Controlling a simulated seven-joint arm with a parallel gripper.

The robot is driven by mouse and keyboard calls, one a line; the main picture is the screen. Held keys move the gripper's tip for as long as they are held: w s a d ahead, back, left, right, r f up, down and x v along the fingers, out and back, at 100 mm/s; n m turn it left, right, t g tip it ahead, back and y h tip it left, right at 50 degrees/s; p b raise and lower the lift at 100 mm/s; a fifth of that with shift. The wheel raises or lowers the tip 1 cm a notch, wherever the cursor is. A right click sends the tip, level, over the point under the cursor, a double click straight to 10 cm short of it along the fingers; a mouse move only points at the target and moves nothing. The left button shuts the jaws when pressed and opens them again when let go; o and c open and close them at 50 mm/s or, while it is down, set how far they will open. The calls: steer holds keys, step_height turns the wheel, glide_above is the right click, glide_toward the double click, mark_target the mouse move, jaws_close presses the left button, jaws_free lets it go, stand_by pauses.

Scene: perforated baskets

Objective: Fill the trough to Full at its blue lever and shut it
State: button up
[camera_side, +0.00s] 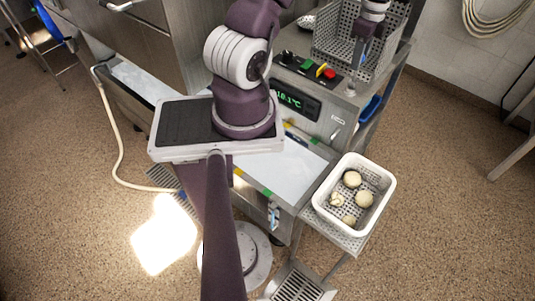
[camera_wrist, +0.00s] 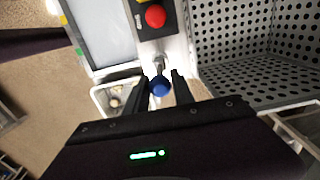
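The blue lever knob (camera_wrist: 160,86) sits on a short metal stem below the red button in the wrist view. My gripper (camera_wrist: 160,77) is open, with one finger on each side of the knob; I cannot tell whether either finger touches it. In the side view only part of my wrist shows at the top right, over the perforated basket, and the fingers are not clear. The trough seems to be the pale rectangular basin (camera_side: 268,172) with coloured marks along its edges, partly hidden by my arm; it also shows in the wrist view (camera_wrist: 103,32). Its level cannot be read.
A control panel has a red button (camera_wrist: 155,16) and a green display (camera_side: 290,100) reading about 18.1°C. A grey perforated basket (camera_wrist: 230,78) stands close on the right. A white perforated basket (camera_side: 385,178) with several pale round items sits on a lower shelf.

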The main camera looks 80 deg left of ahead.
steer(key=shift+s+d, duration=0.1)
steer(key=shift+s+d+f, duration=0.1)
steer(key=shift+s+d, duration=0.5)
steer(key=shift+d, duration=0.05)
steer(key=shift+s, duration=0.1)
steer(key=shift+s+d+f, duration=0.3)
steer(key=shift+s+d, duration=0.3)
steer(key=shift+d, duration=0.05)
